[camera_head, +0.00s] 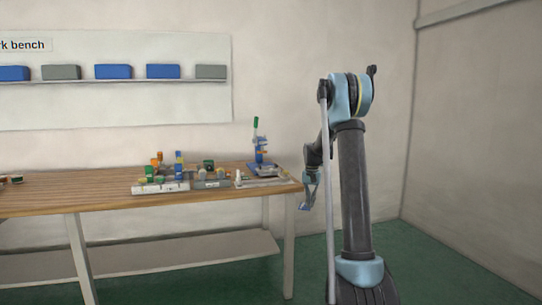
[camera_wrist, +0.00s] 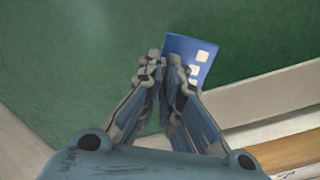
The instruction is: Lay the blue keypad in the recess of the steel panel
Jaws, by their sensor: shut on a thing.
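My gripper (camera_wrist: 166,70) is shut on the blue keypad (camera_wrist: 188,46), which has pale square keys on its face. In the wrist view the keypad juts out beyond the fingertips, over the green floor. In the head view my gripper (camera_head: 311,181) hangs just off the right end of the bench, with the keypad (camera_head: 306,206) below it, tilted and lower than the bench top. The steel panel cannot be made out with certainty among the small flat pieces on the bench.
The wooden bench (camera_head: 95,196) stands left of my arm, with a lower shelf (camera_head: 160,257). Near its right end are a pale plate (camera_head: 268,182), a blue press with a green handle (camera_head: 262,155), a grey tray (camera_head: 212,184) and a white tray (camera_head: 160,188) with coloured parts.

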